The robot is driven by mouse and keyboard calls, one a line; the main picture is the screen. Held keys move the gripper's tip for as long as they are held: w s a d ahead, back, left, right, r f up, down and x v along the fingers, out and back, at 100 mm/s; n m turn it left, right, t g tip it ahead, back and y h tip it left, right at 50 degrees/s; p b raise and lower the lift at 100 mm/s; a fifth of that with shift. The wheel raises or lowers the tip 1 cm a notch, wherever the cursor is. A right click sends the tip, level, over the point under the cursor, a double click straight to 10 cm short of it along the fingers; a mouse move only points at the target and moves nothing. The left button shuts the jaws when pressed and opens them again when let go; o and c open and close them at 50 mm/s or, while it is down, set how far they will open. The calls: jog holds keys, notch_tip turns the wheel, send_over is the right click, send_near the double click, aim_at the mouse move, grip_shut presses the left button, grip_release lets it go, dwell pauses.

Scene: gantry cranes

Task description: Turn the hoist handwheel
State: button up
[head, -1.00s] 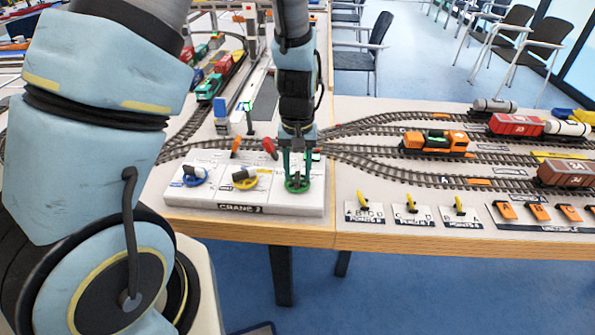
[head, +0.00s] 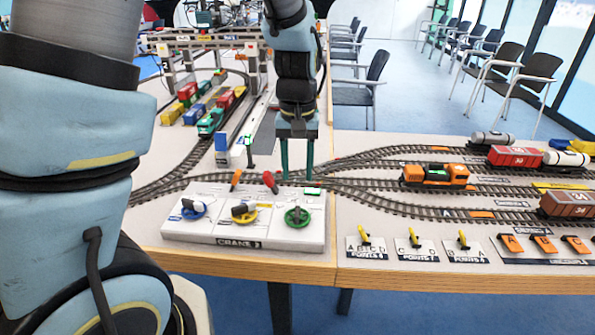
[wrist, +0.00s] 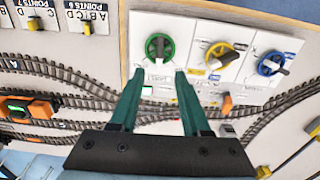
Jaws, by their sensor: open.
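The white CRANE panel (head: 285,240) carries three handwheels in a row: blue (head: 193,209), yellow (head: 244,214) and green (head: 297,217). Their small labels are too small to read, so I cannot tell which one is the hoist. My gripper (head: 297,177) is open and empty, raised above and behind the green wheel. In the wrist view its two green fingers (wrist: 160,74) point toward the green wheel (wrist: 159,47) and stand apart from it. The yellow wheel (wrist: 221,56) and blue wheel (wrist: 272,65) are to its right there.
An orange lever (head: 235,179) and a red lever (head: 270,181) stand at the panel's back edge. Model tracks with an orange locomotive (head: 436,175) lie to the right. Yellow points levers (head: 414,238) stand at the front. A gantry crane (head: 215,42) stands at the back.

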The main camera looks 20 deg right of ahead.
aim_at(298, 208)
jog(key=shift+o, duration=1.4)
jog(key=shift+m, duration=0.7)
jog(key=o, duration=0.5)
jog(key=m, duration=0.7)
jog(key=shift+b, duration=0.35)
jog(key=shift+c, duration=0.2)
jog(key=shift+o, duration=0.2)
jog(key=m, duration=0.5)
jog(key=shift+r, duration=0.15)
notch_tip(298, 208, down, 11)
jog(key=m+p, duration=0.1)
jog(key=m, duration=0.3)
jog(key=shift+r+m, duration=0.15)
jog(key=shift+m, duration=0.15)
jog(key=c, duration=1.2)
